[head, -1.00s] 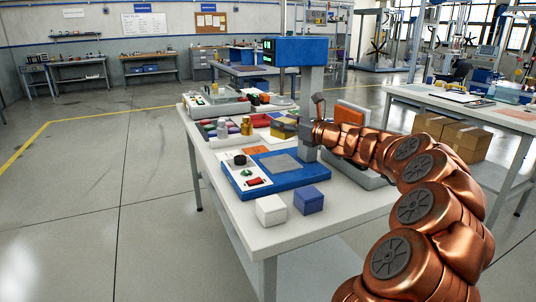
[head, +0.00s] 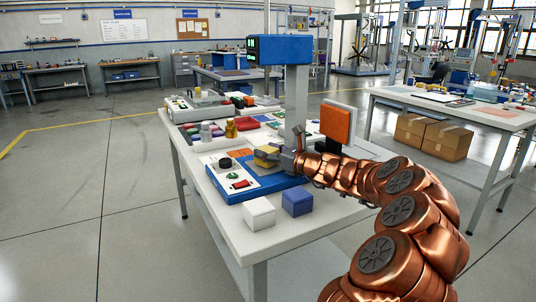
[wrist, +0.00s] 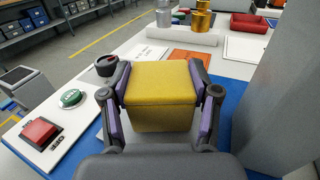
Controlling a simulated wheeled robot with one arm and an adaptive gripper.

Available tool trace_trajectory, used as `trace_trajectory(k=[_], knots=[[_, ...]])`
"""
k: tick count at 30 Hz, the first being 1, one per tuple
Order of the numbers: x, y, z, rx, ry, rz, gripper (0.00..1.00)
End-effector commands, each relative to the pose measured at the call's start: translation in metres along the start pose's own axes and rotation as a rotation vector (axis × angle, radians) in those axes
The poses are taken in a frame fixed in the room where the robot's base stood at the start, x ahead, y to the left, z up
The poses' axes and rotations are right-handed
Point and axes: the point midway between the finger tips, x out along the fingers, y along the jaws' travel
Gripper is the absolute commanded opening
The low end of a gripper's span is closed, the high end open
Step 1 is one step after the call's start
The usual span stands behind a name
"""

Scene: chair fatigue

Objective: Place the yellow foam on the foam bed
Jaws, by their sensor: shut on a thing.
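My gripper (head: 268,155) is shut on the yellow foam (wrist: 163,85), a block with one finger on each of its sides in the wrist view. The foam also shows in the head view (head: 266,150). It is over the blue base (head: 252,190) of the press-like machine, in front of the grey column (head: 297,105). The grey plate on this base, which looks like the foam bed, is mostly hidden by the foam and my gripper. I cannot tell whether the foam touches it.
A white cube (head: 259,213) and a blue cube (head: 297,202) stand on the table near its front edge. A control panel (wrist: 60,125) with a knob and buttons is left of the foam. An orange pad (head: 337,122) stands upright at the right. The blue machine head (head: 280,50) is above.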

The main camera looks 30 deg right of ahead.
Motion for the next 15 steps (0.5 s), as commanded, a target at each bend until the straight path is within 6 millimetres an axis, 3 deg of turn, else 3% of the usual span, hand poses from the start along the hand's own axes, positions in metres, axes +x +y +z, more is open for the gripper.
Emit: trace_trajectory(k=[11, 12, 15], knots=[[-0.0001, 0.0002, -0.0036, -0.001, -0.002, 0.000, 0.24], [-0.0002, 0.0001, -0.0036, -0.001, -0.001, 0.000, 0.64], [-0.0002, 0.0002, -0.0035, -0.002, -0.001, 0.000, 0.74]])
